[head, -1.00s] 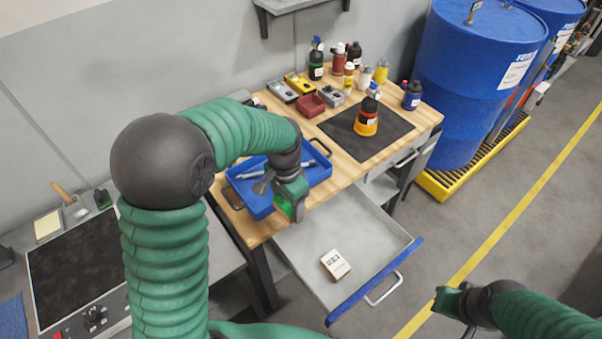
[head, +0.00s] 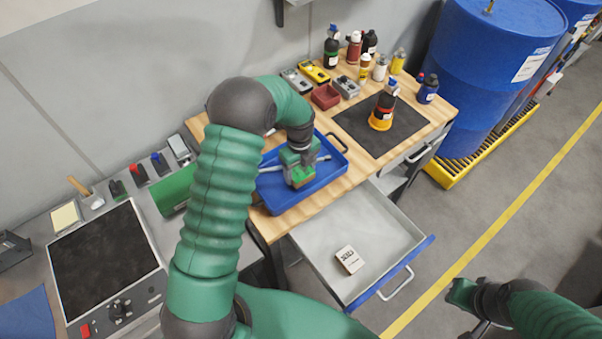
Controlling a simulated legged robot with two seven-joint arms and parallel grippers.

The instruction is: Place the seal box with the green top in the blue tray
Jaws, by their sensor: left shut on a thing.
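The blue tray (head: 268,204) lies on the wooden bench top, with a grey metal tool in it. My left gripper (head: 299,176) is over the tray, pointing down. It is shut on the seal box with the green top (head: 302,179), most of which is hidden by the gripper. I cannot tell whether the box touches the tray floor. My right gripper (head: 464,300) is at the lower right, over the floor and away from the bench; its jaws are not clear.
An open drawer (head: 355,220) below the tray holds a small white box (head: 349,259). A black mat (head: 402,132) with an orange-and-black item (head: 383,108) is to the right. Bottles and small boxes stand at the back. Blue drums (head: 490,75) stand at the right.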

